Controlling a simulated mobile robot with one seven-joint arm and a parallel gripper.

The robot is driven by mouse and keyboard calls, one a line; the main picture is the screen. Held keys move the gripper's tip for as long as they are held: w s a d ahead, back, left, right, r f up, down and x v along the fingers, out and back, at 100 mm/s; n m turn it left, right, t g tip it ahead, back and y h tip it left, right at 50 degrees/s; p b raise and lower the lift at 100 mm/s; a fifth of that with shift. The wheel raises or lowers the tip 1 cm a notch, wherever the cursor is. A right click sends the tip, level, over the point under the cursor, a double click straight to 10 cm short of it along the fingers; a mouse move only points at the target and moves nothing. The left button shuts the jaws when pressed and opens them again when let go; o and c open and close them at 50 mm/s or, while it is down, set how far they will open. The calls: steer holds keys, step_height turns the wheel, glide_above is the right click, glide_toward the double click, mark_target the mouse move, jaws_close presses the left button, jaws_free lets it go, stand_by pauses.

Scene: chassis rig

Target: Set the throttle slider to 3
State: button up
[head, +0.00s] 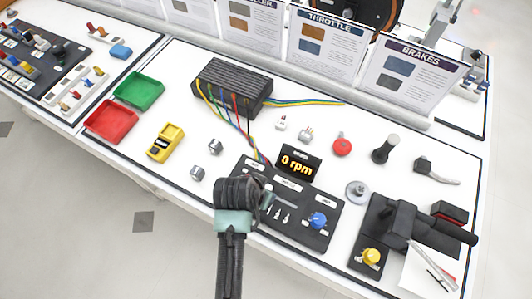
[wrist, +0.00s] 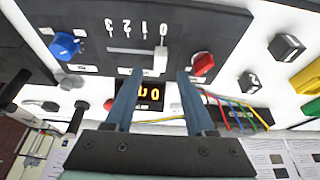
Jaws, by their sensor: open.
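The throttle slider's pale handle (wrist: 161,66) shows in the wrist view on the black control panel (wrist: 85,12), in line with the 0 end of the printed scale (wrist: 136,28), whose digits 0 to 3 appear upside down. My gripper (wrist: 160,74) is open, with its two blue fingers on either side of the handle and apart from it in the picture. Contact cannot be told. In the head view my gripper (head: 267,199) is over the left part of the panel (head: 300,234) and hides the handle. The display (head: 298,163) reads 0 rpm.
A blue knob (head: 318,220) is on the panel's right part. A red knob (wrist: 203,64) is beside the slider in the wrist view. A black finned box (head: 233,84) with coloured wires stands behind. A black lever unit (head: 405,222) is to the right.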

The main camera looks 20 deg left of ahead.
steer(key=shift+x, duration=3.05)
steer(key=shift+w, duration=0.1)
steer(key=shift+r, duration=0.1)
jaws_close()
